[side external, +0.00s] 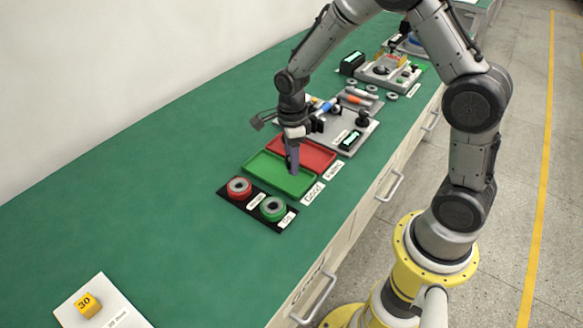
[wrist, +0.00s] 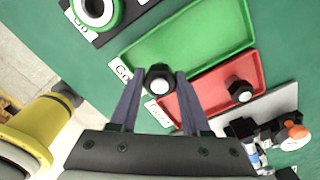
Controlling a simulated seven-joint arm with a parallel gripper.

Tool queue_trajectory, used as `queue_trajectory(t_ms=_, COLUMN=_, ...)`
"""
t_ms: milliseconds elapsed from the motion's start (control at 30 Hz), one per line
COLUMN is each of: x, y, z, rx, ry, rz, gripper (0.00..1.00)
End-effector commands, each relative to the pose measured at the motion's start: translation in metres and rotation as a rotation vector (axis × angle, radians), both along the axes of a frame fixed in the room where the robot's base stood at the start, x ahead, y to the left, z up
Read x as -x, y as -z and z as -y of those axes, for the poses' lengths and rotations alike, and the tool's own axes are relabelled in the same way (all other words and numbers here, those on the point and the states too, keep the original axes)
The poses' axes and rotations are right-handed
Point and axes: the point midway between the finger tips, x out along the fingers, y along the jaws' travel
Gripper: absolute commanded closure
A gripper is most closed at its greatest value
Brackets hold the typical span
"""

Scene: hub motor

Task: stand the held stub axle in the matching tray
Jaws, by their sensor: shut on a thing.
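My gripper (side external: 294,168) points down over the green tray (side external: 265,171), close to its border with the red tray (side external: 318,155). In the wrist view my gripper (wrist: 160,76) is shut on a dark stub axle (wrist: 159,85) with a bright round end, seen end-on between the fingertips. There it overlaps the label-side edge of the green tray (wrist: 190,42), near the red tray (wrist: 190,101). Whether it touches the tray floor I cannot tell. A similar dark part (wrist: 240,92) stands in the red tray. The held axle is not clear in the side view.
A black mat with a red ring (side external: 239,188) and a green ring (side external: 273,209) lies in front of the trays. A grey fixture plate (side external: 355,130) with parts stands behind them. A white card with a yellow block (side external: 87,304) lies at the near left. The left bench is clear.

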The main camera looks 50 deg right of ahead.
Motion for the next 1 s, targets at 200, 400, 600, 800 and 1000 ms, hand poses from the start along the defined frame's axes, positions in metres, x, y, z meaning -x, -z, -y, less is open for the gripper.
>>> queue_trajectory(t_ms=200, x=0.000, y=0.029, z=0.000, rx=0.000, ry=0.000, rz=-0.004, gripper=1.00)
queue_trajectory(t_ms=400, x=-0.001, y=0.031, z=0.000, rx=0.000, ry=0.000, rz=0.001, gripper=1.00)
queue_trajectory(t_ms=600, x=-0.001, y=0.034, z=0.000, rx=0.000, ry=0.000, rz=0.000, gripper=1.00)
queue_trajectory(t_ms=800, x=-0.001, y=0.035, z=0.000, rx=-0.001, ry=0.000, rz=-0.001, gripper=0.23)
queue_trajectory(t_ms=1000, x=-0.001, y=0.035, z=0.000, rx=-0.001, ry=0.000, rz=-0.001, gripper=0.23)
